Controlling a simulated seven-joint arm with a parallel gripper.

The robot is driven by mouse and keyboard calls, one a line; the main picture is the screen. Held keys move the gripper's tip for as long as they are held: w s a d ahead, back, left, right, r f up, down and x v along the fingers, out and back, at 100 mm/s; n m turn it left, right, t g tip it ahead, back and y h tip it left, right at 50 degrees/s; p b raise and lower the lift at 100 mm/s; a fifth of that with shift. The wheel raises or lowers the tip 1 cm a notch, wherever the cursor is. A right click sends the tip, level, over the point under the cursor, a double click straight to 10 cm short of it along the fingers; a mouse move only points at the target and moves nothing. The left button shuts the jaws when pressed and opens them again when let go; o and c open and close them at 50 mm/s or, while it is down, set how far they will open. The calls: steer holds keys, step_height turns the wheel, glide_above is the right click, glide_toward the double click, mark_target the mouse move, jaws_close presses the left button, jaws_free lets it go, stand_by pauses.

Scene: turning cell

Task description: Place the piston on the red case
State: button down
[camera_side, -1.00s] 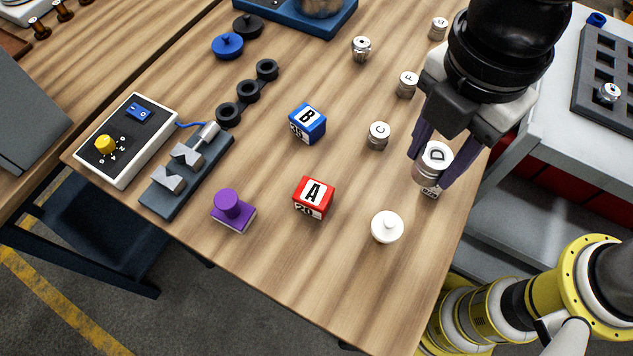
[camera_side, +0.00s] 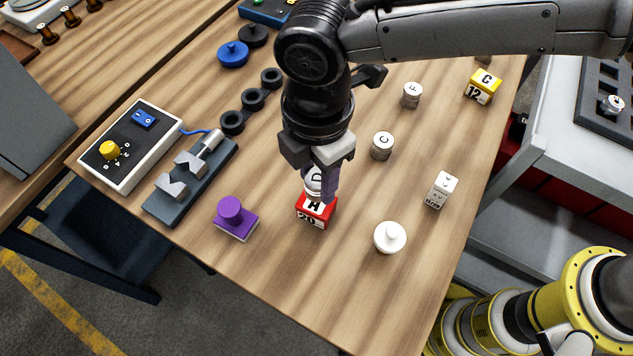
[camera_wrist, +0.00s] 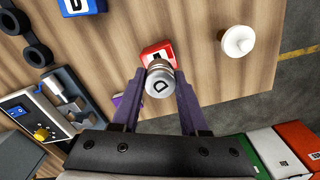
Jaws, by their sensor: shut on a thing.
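The piston (camera_side: 314,181) is a silver cylinder with a D on its top. My gripper (camera_side: 322,186) is shut on it and holds it upright over the red case (camera_side: 316,214). The red case is a small box with a white label marked A and 20. In the wrist view the piston (camera_wrist: 160,82) sits between my purple fingers, and the red case (camera_wrist: 156,50) shows just behind it. The piston's lower end looks at or just above the case top; I cannot tell whether they touch.
A white knobbed disc (camera_side: 390,237), a white box (camera_side: 441,190), a piston marked C (camera_side: 382,145) and a yellow case (camera_side: 483,86) stand to the right. A grey V-block fixture (camera_side: 190,180) is further left.

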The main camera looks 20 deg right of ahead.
mark_target(316, 190)
steer(key=shift+f, duration=1.6)
steer(key=shift+f, duration=0.15)
steer(key=shift+c, duration=2.1)
jaws_free()
